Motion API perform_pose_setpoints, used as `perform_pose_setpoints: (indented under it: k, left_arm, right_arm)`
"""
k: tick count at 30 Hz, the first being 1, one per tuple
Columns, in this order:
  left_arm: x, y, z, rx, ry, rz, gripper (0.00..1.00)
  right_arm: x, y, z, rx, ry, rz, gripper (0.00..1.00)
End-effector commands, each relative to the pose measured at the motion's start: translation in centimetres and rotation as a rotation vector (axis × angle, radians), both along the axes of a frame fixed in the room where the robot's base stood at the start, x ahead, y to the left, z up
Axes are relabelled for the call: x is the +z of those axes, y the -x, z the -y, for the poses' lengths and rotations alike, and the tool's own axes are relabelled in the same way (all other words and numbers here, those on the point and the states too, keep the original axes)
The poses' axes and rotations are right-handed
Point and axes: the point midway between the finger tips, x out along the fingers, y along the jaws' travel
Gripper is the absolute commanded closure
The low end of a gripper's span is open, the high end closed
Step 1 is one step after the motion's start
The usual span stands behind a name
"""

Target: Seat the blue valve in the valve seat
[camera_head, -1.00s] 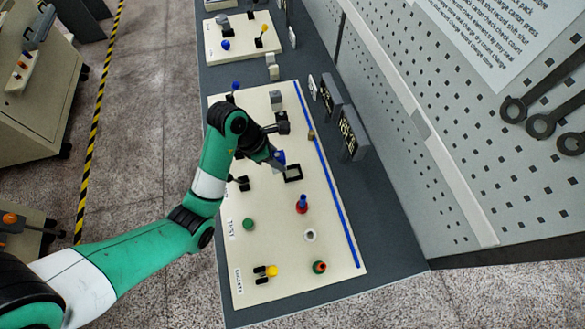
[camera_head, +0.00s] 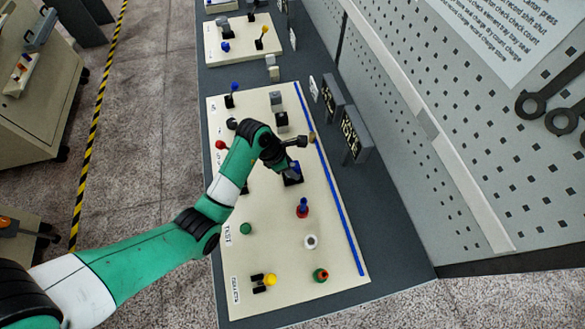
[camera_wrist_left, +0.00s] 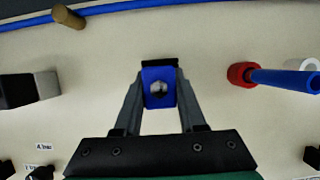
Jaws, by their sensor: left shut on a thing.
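The blue valve (camera_wrist_left: 159,88) is a blue block with a round hollow in its near face. It also shows as a small blue spot at the gripper in the head view (camera_head: 296,165). My left gripper (camera_wrist_left: 158,100) is shut on it, with one finger on each side. The black valve seat (camera_head: 292,180) lies on the cream panel directly under or around the valve, partly hidden by the gripper. Its dark edge (camera_wrist_left: 159,62) shows just beyond the valve in the wrist view. I cannot tell how deep the valve sits. My right gripper is not in view.
A grey-and-black block (camera_head: 281,120) stands behind. A tan peg (camera_head: 312,136) is near the blue strip. The cream panel (camera_head: 275,215) has clear room at its middle.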

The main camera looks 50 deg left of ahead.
Motion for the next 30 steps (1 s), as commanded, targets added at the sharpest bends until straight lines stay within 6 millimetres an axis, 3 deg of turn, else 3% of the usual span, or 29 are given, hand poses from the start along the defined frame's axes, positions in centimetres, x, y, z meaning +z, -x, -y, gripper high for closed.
perform_pose_setpoints:
  k: [2, 3, 7, 15, 19, 30]
  left_arm:
    - [-0.4, 0.0, 0.0, 0.0, 0.0, 0.0, 1.0]
    - [-0.3, 0.0, 0.0, 0.0, 0.0, 0.0, 0.53]
    - [-0.3, 0.0, 0.0, 0.0, 0.0, 0.0, 0.3]
    - [-0.2, 0.0, 0.0, 0.0, 0.0, 0.0, 0.3]
    - [0.8, 0.2, -0.1, 0.001, 0.0, 0.0, 0.3]
    - [8.8, 3.0, -1.7, 0.002, -0.002, 0.002, 0.3]
  right_arm:
    - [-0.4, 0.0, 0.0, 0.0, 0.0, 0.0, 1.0]
    - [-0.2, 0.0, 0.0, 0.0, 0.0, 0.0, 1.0]
    - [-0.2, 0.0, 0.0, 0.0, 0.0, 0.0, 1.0]
    - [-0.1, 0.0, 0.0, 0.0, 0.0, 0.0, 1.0]
    - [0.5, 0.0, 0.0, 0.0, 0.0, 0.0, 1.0]
    - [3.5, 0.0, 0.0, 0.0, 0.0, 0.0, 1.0]
